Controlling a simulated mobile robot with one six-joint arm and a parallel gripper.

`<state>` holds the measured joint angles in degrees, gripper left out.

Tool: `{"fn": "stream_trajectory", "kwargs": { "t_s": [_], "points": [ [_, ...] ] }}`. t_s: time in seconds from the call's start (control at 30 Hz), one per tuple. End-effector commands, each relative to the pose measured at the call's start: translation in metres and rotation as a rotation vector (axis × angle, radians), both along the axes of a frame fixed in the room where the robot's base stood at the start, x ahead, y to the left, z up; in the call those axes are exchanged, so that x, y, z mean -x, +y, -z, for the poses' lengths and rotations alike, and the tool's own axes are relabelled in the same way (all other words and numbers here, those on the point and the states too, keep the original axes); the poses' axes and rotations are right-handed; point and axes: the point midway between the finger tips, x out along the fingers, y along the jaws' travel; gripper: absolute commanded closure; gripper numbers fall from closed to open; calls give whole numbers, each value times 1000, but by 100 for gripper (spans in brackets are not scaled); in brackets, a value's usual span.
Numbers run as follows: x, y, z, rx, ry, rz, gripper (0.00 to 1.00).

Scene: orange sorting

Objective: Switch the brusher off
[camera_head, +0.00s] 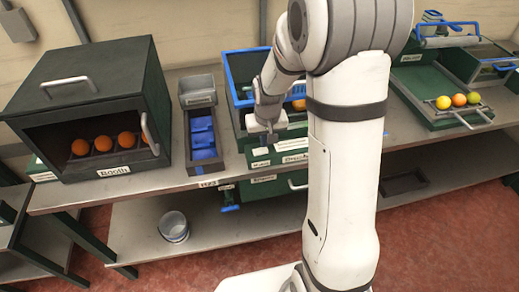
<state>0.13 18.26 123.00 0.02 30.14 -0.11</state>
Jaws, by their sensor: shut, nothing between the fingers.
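The brusher (232,108) is a green machine with a blue frame, on the bench at the middle of the view. Its front panel carries white labels. Part of an orange fruit (299,104) shows inside it. My gripper (271,139) is shut and empty, pointing down just at the top of the brusher's front panel, above the small labels. I cannot tell whether it touches the panel. The switch itself cannot be made out; my gripper and arm hide parts of the panel and the machine's right side.
A dark booth (75,84) with several oranges stands on the left. A narrow tray with blue pieces (203,137) lies between it and the brusher. A green sorter with fruit (440,110) stands at right. A bucket (174,227) is on the lower shelf.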

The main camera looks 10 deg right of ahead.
Motion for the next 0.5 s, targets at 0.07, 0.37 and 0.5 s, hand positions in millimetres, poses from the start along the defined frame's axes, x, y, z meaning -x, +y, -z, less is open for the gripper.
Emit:
{"fn": "stream_trajectory", "kwargs": {
  "t_s": [0.07,0.37,0.5],
  "points": [
    [0,0,2,0,0,0,100],
    [0,0,6,0,0,0,100],
    [0,0,8,0,0,0,100]
  ]
}}
